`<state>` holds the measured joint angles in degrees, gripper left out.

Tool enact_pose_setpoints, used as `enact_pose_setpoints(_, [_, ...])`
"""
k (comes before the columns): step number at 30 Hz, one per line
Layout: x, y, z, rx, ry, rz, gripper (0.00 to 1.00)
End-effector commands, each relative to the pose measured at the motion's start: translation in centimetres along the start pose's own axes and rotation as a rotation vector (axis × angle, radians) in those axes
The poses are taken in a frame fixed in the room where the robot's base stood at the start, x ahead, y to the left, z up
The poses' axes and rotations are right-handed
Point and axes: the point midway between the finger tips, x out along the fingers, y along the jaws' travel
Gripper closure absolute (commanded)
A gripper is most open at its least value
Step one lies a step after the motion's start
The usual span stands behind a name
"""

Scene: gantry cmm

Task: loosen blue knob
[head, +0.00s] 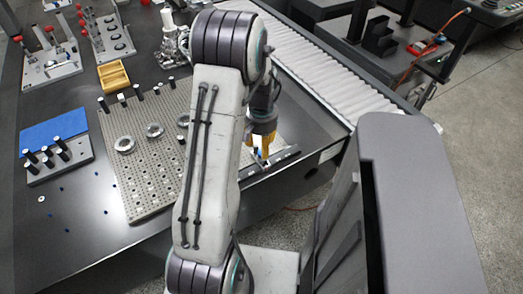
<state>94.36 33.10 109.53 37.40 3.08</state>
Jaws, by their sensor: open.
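My gripper (262,153), with yellow-orange fingers, points down at the right end of the perforated fixture plate (150,196), near the table's front right edge. It is open. A small bluish-white patch (257,151) shows by the fingers; I cannot tell whether it is the blue knob. No knob can be made out clearly as blue. My arm covers the middle of the plate and may hide it. Whether the fingers touch anything cannot be told at this size.
Round metal rings and black-topped pins stand on the plate. A blue pad (52,129), a block with black pegs (58,158) and a yellow tray (113,75) lie left. Red-knobbed clamps (52,55) stand at the back. A roller conveyor (320,70) runs behind.

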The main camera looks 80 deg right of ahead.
Motion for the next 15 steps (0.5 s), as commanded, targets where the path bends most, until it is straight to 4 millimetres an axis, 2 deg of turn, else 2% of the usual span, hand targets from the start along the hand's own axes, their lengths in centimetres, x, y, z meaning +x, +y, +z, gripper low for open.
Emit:
enact_pose_setpoints(6, [2.2,0.0,0.0,-0.001,-0.001,0.0,0.51])
enact_pose_setpoints(15, [3.1,0.0,0.0,-0.002,0.001,0.0,0.51])
